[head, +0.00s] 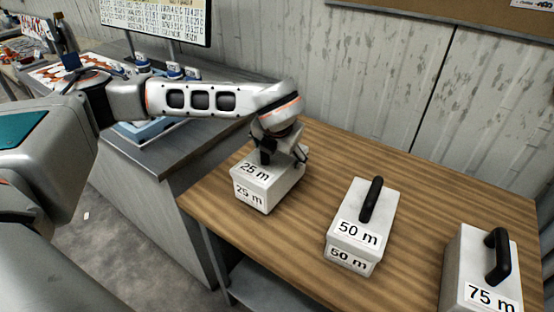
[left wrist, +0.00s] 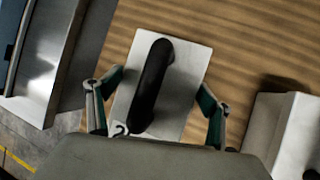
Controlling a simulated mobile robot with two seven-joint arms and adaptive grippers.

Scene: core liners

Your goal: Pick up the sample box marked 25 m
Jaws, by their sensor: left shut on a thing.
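The sample box marked 25 m (head: 262,196) is a pale box with white labels on its top and front, at the left end of the wooden table (head: 300,255). My left gripper (head: 278,150) is over it from above and hides its handle in the head view. In the left wrist view the box (left wrist: 190,75) has a black handle (left wrist: 153,85) along its top. There the left gripper's fingers (left wrist: 155,98) lie along the box's two long sides, shut on it. I cannot tell whether the box touches the table. My right gripper is not in view.
A box marked 50 m (head: 345,230) and a box marked 75 m (head: 470,280), both with black handles, stand to the right on the table. A grey bench (head: 165,165) stands at the left. A corrugated wall (head: 400,80) is behind.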

